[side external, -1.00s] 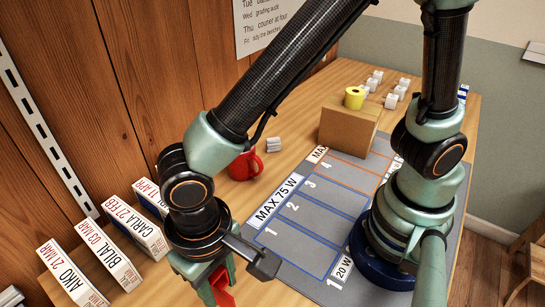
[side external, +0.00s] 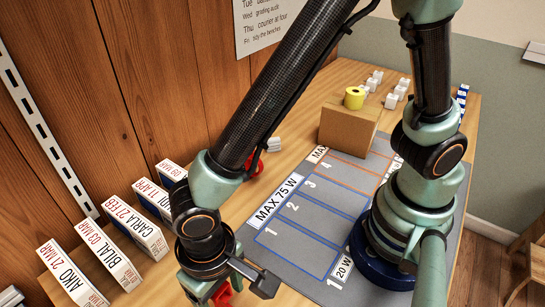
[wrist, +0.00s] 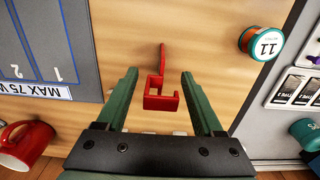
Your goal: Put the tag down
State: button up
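A red piece (wrist: 162,102) with a hooked, bracket-like end and a thin straight part stands out against the wood in the wrist view. My gripper (wrist: 160,74) is open, its two green fingers on either side of this piece, with a gap showing at each side. In the side view the red piece (side external: 222,294) is partly hidden by my gripper at the bottom edge. I cannot make out a separate tag, nor tell whether the red piece is the tag.
A grey mat (side external: 352,182) with numbered bays covers the bench's middle. Dated white boxes (side external: 110,257) stand in a row at left. A red mug (wrist: 22,143) is near the mat. A teal-sided round item marked 11 (wrist: 264,42) and dark cards (wrist: 294,88) lie opposite.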

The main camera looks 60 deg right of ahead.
notch_tip(320, 180, up, 11)
jog(key=shift+r, duration=0.5)
jog(key=shift+w+d+r, duration=0.15)
jog(key=shift+w+r, duration=0.1)
jog(key=w+d+r+t, duration=0.2)
jog(key=w+d, duration=0.1)
jog(key=d, duration=0.6)
jog(key=w+d+r+t, duration=0.1)
jog(key=w+d+r, duration=0.1)
jog(key=d, duration=0.8)
jog(key=w+d+r+t, duration=0.2)
jog(key=w+d, duration=0.1)
jog(key=d, duration=0.6)
jog(key=shift+w+d+r+t, duration=0.3)
jog(key=shift+w+d+r, duration=0.1)
